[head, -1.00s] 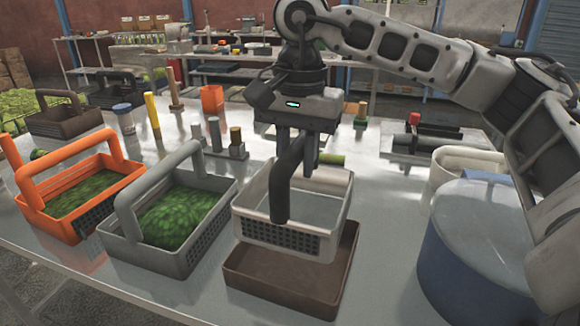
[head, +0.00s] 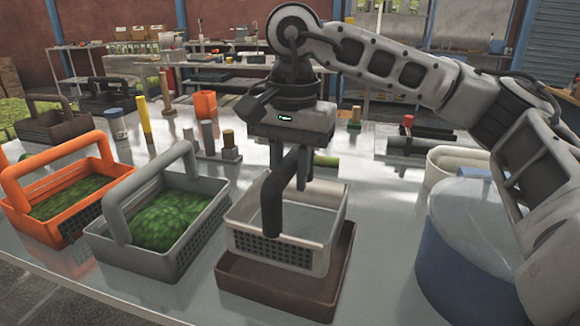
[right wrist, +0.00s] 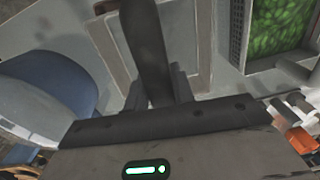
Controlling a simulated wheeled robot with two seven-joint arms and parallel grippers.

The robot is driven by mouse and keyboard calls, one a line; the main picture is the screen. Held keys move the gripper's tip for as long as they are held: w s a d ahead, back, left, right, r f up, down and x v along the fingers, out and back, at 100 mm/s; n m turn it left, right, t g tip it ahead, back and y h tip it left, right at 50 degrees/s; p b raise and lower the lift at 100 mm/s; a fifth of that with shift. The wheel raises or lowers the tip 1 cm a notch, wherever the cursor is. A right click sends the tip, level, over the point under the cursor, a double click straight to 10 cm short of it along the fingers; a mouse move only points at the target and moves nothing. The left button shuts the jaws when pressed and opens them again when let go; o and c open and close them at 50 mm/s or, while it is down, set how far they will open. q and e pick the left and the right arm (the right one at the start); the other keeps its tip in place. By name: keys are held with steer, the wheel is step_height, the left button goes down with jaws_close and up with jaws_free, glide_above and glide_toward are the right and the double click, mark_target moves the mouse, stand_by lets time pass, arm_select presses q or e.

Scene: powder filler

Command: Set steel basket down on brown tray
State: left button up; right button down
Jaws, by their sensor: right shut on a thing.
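The steel basket (head: 279,247) is a pale, open-topped box with perforated sides and a dark upright handle (head: 279,197). It looks empty and roughly level. My right gripper (head: 303,172) is above it, shut on the handle. In the right wrist view the dark handle (right wrist: 149,45) runs between the fingers. The brown tray (head: 272,291) lies on the table directly below the basket, its front and right walls showing. The basket's lower edge overlaps the tray's opening; I cannot tell whether it touches the tray floor. My left gripper is out of view.
A grey basket (head: 187,253) with green contents stands left of the tray, and an orange basket (head: 33,222) farther left. A large blue drum (head: 455,265) stands to the right. Wooden-topped pegs (head: 229,150) are behind. Bare table lies between tray and drum.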

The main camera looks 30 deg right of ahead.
steer(key=shift+f+b, duration=0.8)
steer(key=shift+f, duration=0.4)
steer(key=shift+f+b, duration=1.25)
steer(key=shift+f, duration=0.3)
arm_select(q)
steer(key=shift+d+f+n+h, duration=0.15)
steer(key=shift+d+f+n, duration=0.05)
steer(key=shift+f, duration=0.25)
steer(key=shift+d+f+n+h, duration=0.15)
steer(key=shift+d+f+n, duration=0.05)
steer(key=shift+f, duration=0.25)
arm_select(e)
steer(key=shift+f, duration=0.15)
arm_select(q)
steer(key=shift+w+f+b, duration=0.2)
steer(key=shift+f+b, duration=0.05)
steer(key=shift+b, duration=0.35)
arm_select(e)
steer(key=shift+f, duration=0.5)
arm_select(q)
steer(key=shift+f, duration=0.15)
arm_select(e)
steer(key=shift+f, duration=0.15)
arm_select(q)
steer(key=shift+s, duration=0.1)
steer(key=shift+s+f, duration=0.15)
arm_select(e)
steer(key=c, duration=1.1)
jaws_free()
